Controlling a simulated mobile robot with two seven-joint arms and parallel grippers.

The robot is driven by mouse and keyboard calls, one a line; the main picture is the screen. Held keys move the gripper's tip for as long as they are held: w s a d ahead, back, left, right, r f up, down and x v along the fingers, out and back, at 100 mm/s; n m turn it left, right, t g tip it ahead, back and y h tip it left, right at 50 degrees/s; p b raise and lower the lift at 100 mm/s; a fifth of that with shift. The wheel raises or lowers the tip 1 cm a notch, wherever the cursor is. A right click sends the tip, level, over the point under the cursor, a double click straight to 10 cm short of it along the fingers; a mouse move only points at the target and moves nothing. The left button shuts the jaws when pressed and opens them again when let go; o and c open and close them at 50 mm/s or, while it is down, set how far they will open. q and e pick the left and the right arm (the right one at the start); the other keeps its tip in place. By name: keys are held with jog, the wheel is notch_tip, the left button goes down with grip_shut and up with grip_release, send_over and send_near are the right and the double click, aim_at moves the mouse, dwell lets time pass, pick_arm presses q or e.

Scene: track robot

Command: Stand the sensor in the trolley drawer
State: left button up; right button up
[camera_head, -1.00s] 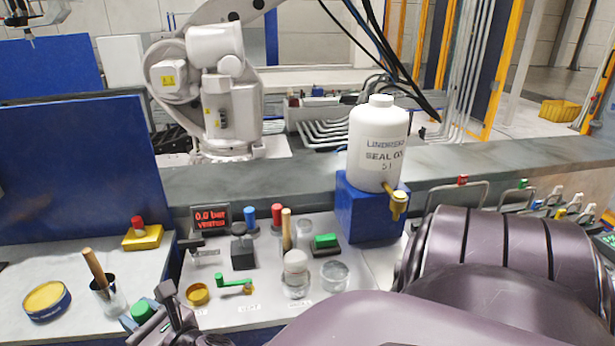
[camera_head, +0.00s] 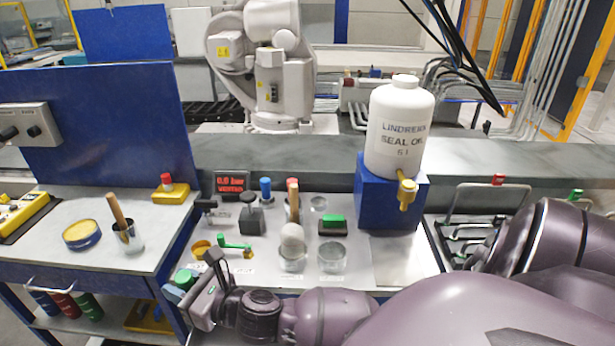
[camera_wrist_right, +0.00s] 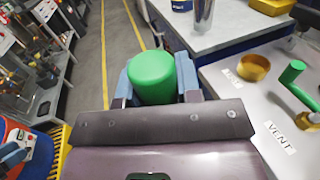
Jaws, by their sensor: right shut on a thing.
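My right gripper (camera_head: 188,284) is shut on a round green-topped thing (camera_head: 184,278), which I take to be the sensor. In the right wrist view the green sensor (camera_wrist_right: 153,78) sits between the two blue-grey fingers; its lower part is hidden. The gripper is near the front left corner of the grey panel, over the gap beside the left table. I cannot make out a trolley drawer clearly.
The panel (camera_head: 375,262) carries valves and jars. A seal oil bottle (camera_head: 399,130) stands on a blue block (camera_head: 385,207).

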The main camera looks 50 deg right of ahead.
pick_arm(q)
jog(key=shift+w+f+b, duration=0.1)
jog(key=shift+f+b, duration=0.2)
jog(key=shift+f, duration=0.1)
pick_arm(e)
jog(key=shift+a+f+n+g+y, duration=0.35)
jog(key=shift+f+n+g+y, duration=0.5)
jog(key=shift+y, duration=0.3)
jog(key=shift+a+f+n+g+y, duration=0.35)
jog(key=shift+f+n+g+y, duration=0.25)
jog(key=shift+f+n+y, duration=0.4)
jog(key=shift+a+f+n+g+y, duration=0.35)
jog(key=shift+f+n+g+y, duration=0.5)
jog(key=shift+y, duration=0.4)
jog(key=shift+f, duration=0.15)
pick_arm(q)
jog(key=shift+g, duration=0.3)
jog(key=shift+d+f+b, duration=0.15)
jog(key=shift+f+b, duration=2.5)
jog(key=shift+b, duration=0.1)
pick_arm(e)
jog(key=shift+f, duration=9.95)
